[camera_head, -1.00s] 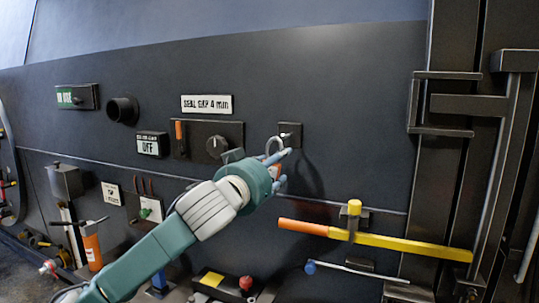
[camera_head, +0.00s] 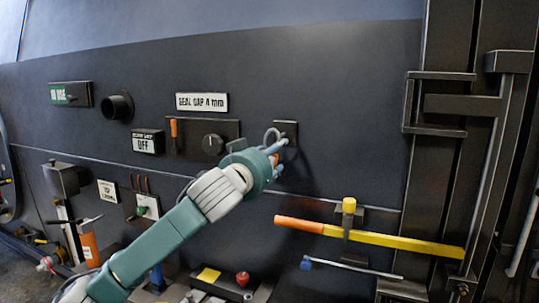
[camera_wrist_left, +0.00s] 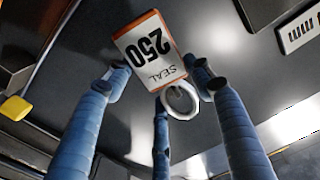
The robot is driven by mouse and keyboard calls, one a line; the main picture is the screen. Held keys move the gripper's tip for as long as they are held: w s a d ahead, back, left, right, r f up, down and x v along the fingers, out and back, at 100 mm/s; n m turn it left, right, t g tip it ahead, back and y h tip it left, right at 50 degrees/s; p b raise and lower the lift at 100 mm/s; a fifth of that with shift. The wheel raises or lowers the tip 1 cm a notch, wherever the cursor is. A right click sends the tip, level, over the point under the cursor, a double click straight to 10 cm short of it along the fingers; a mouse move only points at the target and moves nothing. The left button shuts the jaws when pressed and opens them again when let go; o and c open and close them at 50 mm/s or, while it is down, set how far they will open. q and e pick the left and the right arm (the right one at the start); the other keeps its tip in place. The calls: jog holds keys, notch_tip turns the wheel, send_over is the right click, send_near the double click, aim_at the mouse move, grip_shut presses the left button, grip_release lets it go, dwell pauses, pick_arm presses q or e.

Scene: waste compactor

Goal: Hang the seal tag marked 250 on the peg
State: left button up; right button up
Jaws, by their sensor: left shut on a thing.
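The seal tag marked 250 (camera_wrist_left: 152,50) is a white plate with an orange edge, held between the blue fingers of my left gripper (camera_wrist_left: 160,88) in the left wrist view. A pale ring (camera_wrist_left: 181,100) shows beside the tag among the fingers. In the head view my left gripper (camera_head: 274,153) is at the wall, with the ring (camera_head: 271,136) standing above its fingers. The peg's dark square plate (camera_head: 290,128) is just right of the ring. The peg is partly hidden, and I cannot tell whether the ring touches it. My right gripper is not in view.
Left of the plate is a panel with a round knob (camera_head: 213,145) and orange lever, under a "SEAL GAP 4 mm" label (camera_head: 202,102). A yellow bar with an orange grip (camera_head: 380,240) lies below right. The wall above the plate is clear.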

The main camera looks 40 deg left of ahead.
aim_at(284, 152)
pick_arm(q)
jog(key=x, duration=0.2)
jog(key=f+p+x, duration=0.1)
jog(key=x, duration=0.2)
jog(key=shift+w, duration=0.3)
jog(key=shift+f, duration=0.15)
jog(key=shift+f, duration=0.1)
dwell(0.7)
jog(key=o, duration=1.2)
jog(key=shift+w, duration=0.15)
